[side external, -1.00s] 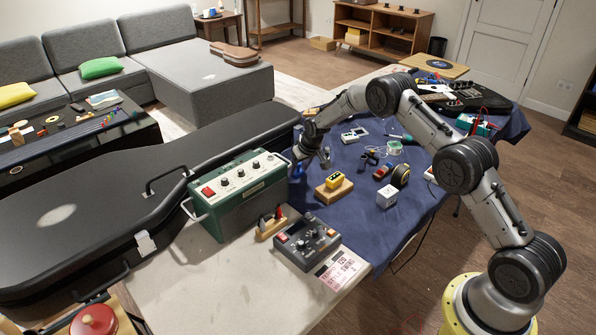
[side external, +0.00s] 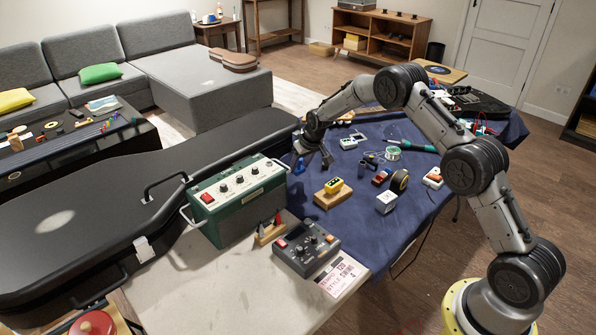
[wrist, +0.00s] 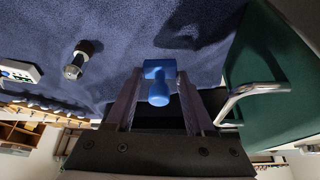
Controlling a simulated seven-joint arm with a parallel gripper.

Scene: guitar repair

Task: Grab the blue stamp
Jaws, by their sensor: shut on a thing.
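The blue stamp (wrist: 157,82) has a rounded handle and a wider block-shaped end. In the wrist view it sits between the two fingers of my gripper (wrist: 155,92), which is shut on it. In the side external view the blue stamp (side external: 299,166) is small and partly hidden by my gripper (side external: 308,161), near the left edge of the blue cloth. A dark shadow lies on the cloth beyond the stamp in the wrist view. The stamp's height above the cloth is hard to tell.
The green amplifier box (side external: 236,200) with a metal handle stands close to my gripper. A black guitar case (side external: 90,215) lies behind it.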

